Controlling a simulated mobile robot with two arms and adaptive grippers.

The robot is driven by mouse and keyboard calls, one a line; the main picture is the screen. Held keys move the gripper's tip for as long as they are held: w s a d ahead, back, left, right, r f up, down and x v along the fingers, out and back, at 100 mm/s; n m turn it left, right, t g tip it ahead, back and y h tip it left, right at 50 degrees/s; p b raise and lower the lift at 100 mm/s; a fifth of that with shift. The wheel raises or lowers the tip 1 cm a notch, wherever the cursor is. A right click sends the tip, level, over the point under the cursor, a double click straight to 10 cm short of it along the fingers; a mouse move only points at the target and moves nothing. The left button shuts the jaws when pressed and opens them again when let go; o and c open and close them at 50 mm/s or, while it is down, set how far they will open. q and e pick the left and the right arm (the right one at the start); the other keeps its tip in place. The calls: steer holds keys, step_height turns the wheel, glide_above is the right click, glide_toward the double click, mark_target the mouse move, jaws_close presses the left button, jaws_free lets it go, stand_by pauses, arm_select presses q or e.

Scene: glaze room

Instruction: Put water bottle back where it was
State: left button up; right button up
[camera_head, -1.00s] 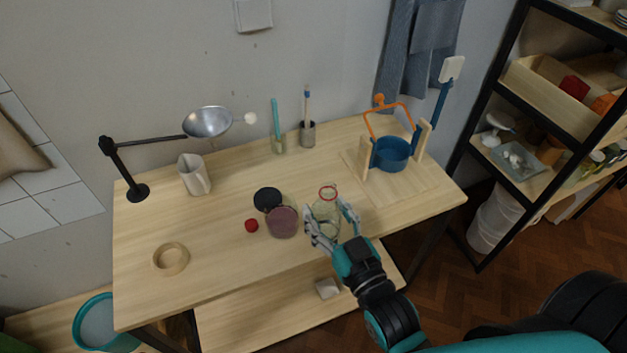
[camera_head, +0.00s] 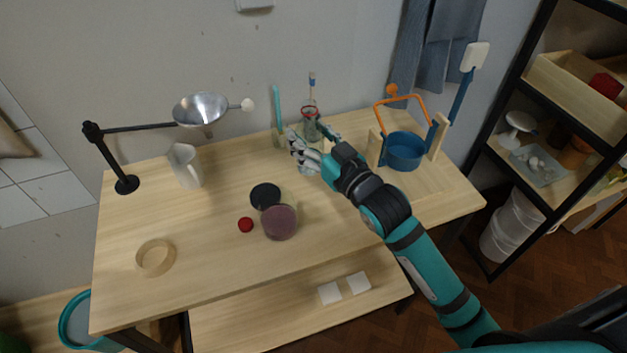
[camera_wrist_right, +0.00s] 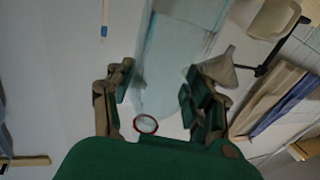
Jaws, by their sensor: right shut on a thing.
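The water bottle (camera_head: 311,124) is clear, with a red ring at its neck. In the head view it is upright or nearly so, towards the back of the table, in front of the holder with a brush. My right gripper (camera_head: 306,153) is shut on it and covers much of its body. I cannot tell whether its base touches the table. In the right wrist view the red ring (camera_wrist_right: 146,124) shows near my right gripper (camera_wrist_right: 158,100), with a pale clear shape beyond. My left gripper is not in view.
A glass with a teal stick (camera_head: 278,115) stands left of the bottle, a blue pot (camera_head: 405,152) right. A mauve jar (camera_head: 280,223), black lid (camera_head: 265,196) and red cap (camera_head: 246,225) lie nearer the front.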

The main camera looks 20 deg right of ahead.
steer(key=w+f, duration=0.1)
steer(key=f, duration=0.1)
steer(key=w+d+f, duration=0.1)
steer(key=f, duration=0.2)
steer(key=w+f, duration=0.1)
steer(key=f, duration=0.2)
steer(key=shift+w+d+f, duration=0.15)
steer(key=shift+w+d, duration=0.1)
steer(key=shift+f, duration=0.1)
steer(key=o, duration=1.3)
steer(key=shift+f, duration=0.1)
steer(key=shift+r, duration=0.25)
steer(key=b+v, duration=0.1)
steer(key=v, duration=0.9)
steer(key=shift+s+d+f+b, duration=0.1)
steer(key=shift+s+f+b, duration=0.05)
steer(key=shift+s+b, duration=0.2)
steer(key=shift+s+d, duration=0.2)
steer(key=shift+s, duration=0.45)
